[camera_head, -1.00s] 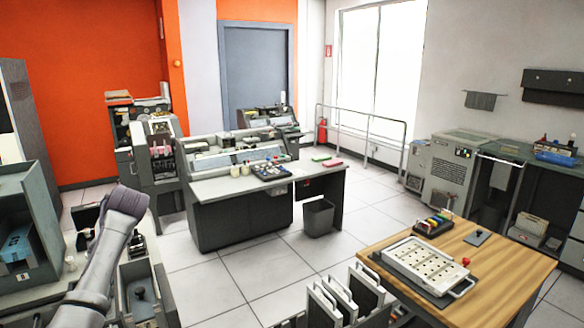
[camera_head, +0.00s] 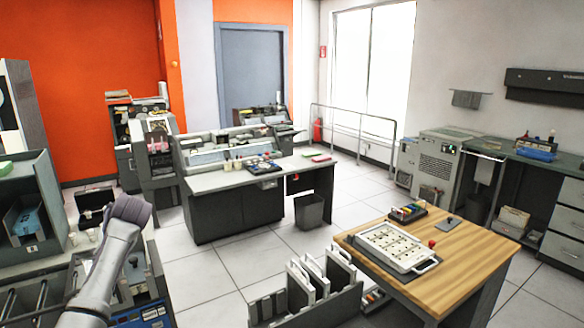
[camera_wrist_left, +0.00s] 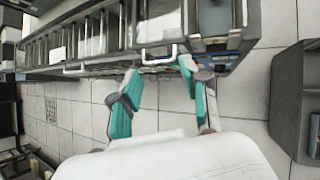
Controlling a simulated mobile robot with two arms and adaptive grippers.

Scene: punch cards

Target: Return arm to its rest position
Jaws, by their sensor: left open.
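My left arm (camera_head: 112,255) rises from the lower left of the head view, with its bend at the top beside the grey equipment. My left gripper (camera_wrist_left: 158,88) shows in the left wrist view, its two teal-padded fingers apart and nothing between them. White floor tiles and a grey rack lie beyond the fingers. The gripper's fingers cannot be made out in the head view. My right arm and gripper are in neither view.
A grey cabinet (camera_head: 52,190) stands close to my left arm. A grey rack with white-handled trays (camera_head: 310,290) is in front, beside a wooden table (camera_head: 468,268). The rack (camera_wrist_left: 95,35) crosses the top of the wrist view. Tiled floor (camera_head: 200,285) is open in the middle.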

